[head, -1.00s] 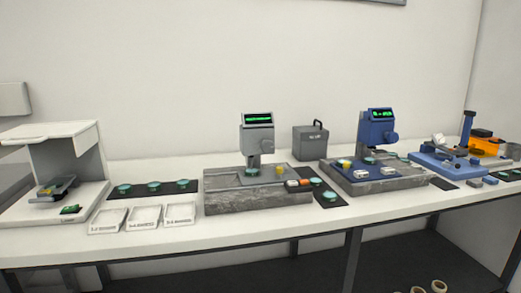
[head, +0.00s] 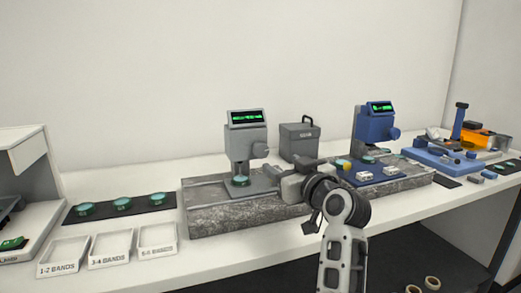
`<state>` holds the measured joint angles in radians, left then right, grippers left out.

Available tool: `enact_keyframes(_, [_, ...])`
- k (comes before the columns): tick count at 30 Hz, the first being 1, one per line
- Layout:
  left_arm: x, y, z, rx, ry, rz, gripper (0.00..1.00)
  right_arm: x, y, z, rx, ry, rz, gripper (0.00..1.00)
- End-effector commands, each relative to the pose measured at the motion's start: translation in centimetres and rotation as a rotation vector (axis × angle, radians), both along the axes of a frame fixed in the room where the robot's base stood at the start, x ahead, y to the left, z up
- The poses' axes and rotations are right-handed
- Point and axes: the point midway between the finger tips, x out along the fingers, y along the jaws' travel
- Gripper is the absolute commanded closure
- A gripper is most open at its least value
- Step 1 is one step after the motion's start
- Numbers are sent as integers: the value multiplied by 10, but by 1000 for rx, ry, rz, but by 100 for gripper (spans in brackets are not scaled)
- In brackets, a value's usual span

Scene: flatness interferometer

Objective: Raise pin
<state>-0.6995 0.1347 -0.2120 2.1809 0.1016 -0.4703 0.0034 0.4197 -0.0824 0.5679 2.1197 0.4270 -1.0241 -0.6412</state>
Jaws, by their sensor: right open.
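The grey interferometer (head: 246,140) with a green-lit display stands on a granite block (head: 235,216). A teal disc (head: 240,180) sits under its head on the grey plate. No part shows clearly as the pin. My right gripper (head: 276,178) is open and reaches in from the lower right over the right part of the grey station, pointing left. A similar blue interferometer (head: 374,135) stands to the right. My left gripper is not in view.
Three labelled white trays (head: 110,248) lie at the front left, with a black mat (head: 103,214) of teal discs behind them. A grey box (head: 299,142) with a handle stands behind. Blue fixtures (head: 440,152) and an orange item fill the right end.

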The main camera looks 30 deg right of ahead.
Motion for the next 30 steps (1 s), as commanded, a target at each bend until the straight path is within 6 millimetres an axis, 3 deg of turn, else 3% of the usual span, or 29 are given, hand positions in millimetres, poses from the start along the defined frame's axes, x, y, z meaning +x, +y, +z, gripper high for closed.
enact_keyframes(9, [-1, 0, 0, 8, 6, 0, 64, 71, -8, 1, 3, 1, 3, 41])
enact_keyframes(15, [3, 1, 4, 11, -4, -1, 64, 103, -12, 0, 1, 1, 2, 41])
enact_keyframes(21, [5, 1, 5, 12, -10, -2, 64, 116, -15, 0, -1, 1, 0, 41])
enact_keyframes(30, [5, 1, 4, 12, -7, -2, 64, 117, -15, 0, -1, 1, -1, 44])
